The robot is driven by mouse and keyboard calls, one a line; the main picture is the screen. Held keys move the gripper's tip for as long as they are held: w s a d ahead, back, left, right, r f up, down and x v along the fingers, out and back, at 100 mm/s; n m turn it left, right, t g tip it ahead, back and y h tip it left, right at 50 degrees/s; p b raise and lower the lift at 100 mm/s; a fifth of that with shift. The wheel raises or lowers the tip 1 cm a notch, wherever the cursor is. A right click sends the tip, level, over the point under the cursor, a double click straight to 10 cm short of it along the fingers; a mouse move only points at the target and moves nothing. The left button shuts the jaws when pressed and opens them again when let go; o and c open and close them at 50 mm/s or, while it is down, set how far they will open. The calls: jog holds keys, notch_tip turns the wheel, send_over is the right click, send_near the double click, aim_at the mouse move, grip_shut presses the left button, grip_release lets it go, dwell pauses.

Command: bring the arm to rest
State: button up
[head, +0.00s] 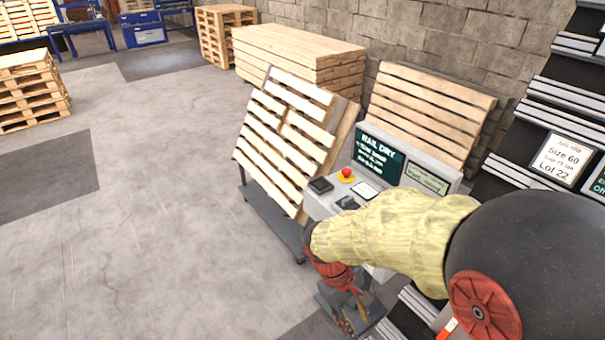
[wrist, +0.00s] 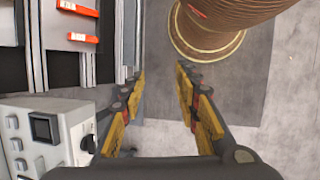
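My gripper (wrist: 160,95) hangs over the floor in the wrist view, its two yellow-padded fingers apart with nothing between them. In the head view my gripper (head: 352,318) is low at the bottom, in front of the control console, at the end of my arm in its yellow sleeve. The fingertips are small and partly cut off by the arm there.
The control console (head: 322,205) with a "NAIL DRY" screen (head: 378,157) and a red button stands close behind my arm. A slatted pallet (head: 285,135) leans beside it. A dark rack (head: 540,120) rises at right. A brown round drum (wrist: 225,25) stands ahead of the fingers.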

jog(key=s+d+r+m+t+y, duration=0.1)
jog(key=s+d+r+m+t, duration=0.1)
jog(key=r, duration=0.4)
jog(key=s+d+r+m+t+y, duration=0.1)
jog(key=s+d+r+m+t, duration=0.1)
jog(key=r, duration=0.5)
jog(key=s+d+r+m+t+y, duration=0.1)
jog(key=s+d+r+m+t, duration=0.1)
jog(key=r, duration=0.5)
jog(key=shift+s+r+m+t+y, duration=0.25)
jog(key=shift+s+m+t+y, duration=0.15)
jog(key=shift+s+m+t, duration=0.45)
jog(key=shift+s+d, duration=0.1)
jog(key=shift+s, duration=0.1)
